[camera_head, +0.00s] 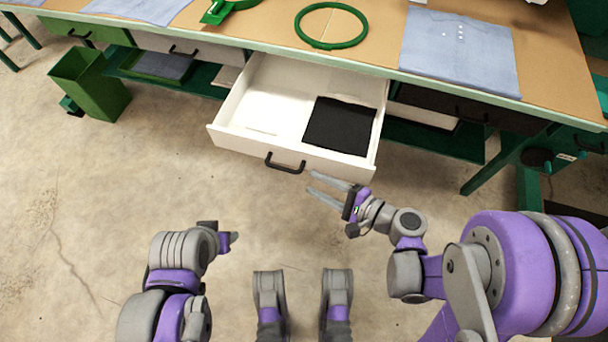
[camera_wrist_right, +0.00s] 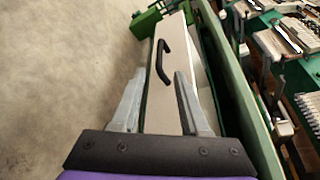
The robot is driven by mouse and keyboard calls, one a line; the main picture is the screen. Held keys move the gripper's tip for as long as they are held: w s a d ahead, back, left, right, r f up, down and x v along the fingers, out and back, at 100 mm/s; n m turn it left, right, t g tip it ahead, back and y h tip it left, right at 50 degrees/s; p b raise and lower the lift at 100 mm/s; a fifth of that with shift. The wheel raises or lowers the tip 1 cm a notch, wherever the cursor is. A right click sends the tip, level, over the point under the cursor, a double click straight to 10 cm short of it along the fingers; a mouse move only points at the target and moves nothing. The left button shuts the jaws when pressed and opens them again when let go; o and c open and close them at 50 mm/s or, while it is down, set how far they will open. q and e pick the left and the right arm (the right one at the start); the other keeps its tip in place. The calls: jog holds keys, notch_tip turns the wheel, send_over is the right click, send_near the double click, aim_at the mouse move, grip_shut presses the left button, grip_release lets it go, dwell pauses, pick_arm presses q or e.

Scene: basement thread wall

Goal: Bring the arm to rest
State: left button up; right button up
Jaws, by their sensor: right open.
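My right gripper (camera_head: 312,181) is open and empty in the head view. Its two grey fingers point left, in front of the open white drawer (camera_head: 228,110) and a little to the right of its black handle (camera_head: 286,165). In the right wrist view the parted fingers (camera_wrist_right: 159,75) show with nothing between them. The drawer front (camera_wrist_right: 160,100) and its handle (camera_wrist_right: 163,62) lie beyond them, apart from the fingers. My left arm (camera_head: 180,255) is folded at the lower left of the head view; its gripper fingers do not show.
The drawer juts out from under the workbench (camera_head: 275,30) and holds a black folded cloth (camera_head: 340,125). A green hoop (camera_head: 331,26) and blue cloth (camera_head: 458,50) lie on the bench. A green bin (camera_head: 90,85) stands at left. The floor (camera_head: 130,190) at left is clear.

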jog(key=shift+s+d+r, duration=0.1)
jog(key=shift+s+d, duration=0.15)
jog(key=shift+d, duration=0.1)
dwell(0.4)
jog(key=s+d+n+g+h, duration=0.5)
jog(key=s+d+n+h, duration=0.65)
jog(key=n, duration=0.25)
pick_arm(q)
notch_tip(320, 180, up, 25)
jog(key=w+t+p, duration=0.1)
jog(key=p, duration=2)
jog(key=shift+w+p, duration=0.2)
jog(key=shift+p, duration=0.2)
pick_arm(e)
notch_tip(320, 180, up, 24)
jog(key=w+d+t, duration=0.1)
jog(key=shift+w+r+h, duration=0.25)
jog(key=shift+w+h, duration=0.1)
jog(key=shift+h, duration=0.1)
